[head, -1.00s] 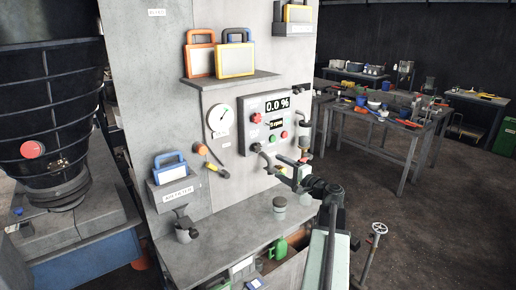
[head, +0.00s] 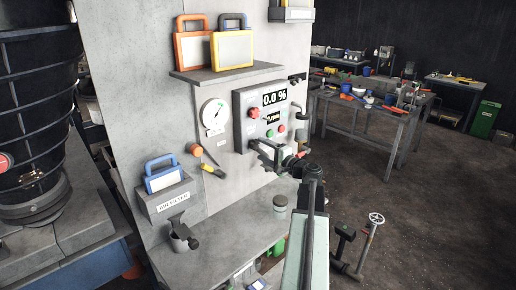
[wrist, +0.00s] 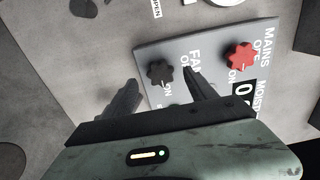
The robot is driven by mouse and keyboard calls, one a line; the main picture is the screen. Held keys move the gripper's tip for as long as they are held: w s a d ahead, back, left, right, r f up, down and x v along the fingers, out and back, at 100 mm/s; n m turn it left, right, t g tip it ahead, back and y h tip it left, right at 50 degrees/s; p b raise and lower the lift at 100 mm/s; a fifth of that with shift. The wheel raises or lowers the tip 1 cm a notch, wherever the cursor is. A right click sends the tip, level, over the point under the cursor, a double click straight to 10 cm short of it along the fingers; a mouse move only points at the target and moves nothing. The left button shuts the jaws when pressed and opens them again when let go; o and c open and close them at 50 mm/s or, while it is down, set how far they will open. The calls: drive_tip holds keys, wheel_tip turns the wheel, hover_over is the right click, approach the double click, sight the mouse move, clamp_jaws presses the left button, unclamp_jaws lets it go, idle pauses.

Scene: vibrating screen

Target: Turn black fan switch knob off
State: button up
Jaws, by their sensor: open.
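The black fan switch knob (wrist: 160,73) is a lobed knob on the grey control panel (wrist: 195,52), beside lettering that begins "FA" and an "ON" mark. My gripper (wrist: 159,79) is open and empty. In the wrist view its two fingers appear on either side of the black knob, the right one overlapping the panel lettering. I cannot tell how far the fingertips are from the knob. In the head view my gripper (head: 258,147) is at the lower part of the panel (head: 243,98), and the black knob is not clear there.
A red knob (wrist: 242,54) marked "MAINS" sits right of the black knob. A gauge (head: 214,114) and an orange-ended handle (head: 196,149) are on the wall to the left. A shelf (head: 225,74) is above and a grey counter (head: 222,245) below.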

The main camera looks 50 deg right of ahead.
sight(256, 146)
drive_tip(key=w, duration=0.3)
drive_tip(key=shift+w+d, duration=0.2)
drive_tip(key=shift+d, duration=0.1)
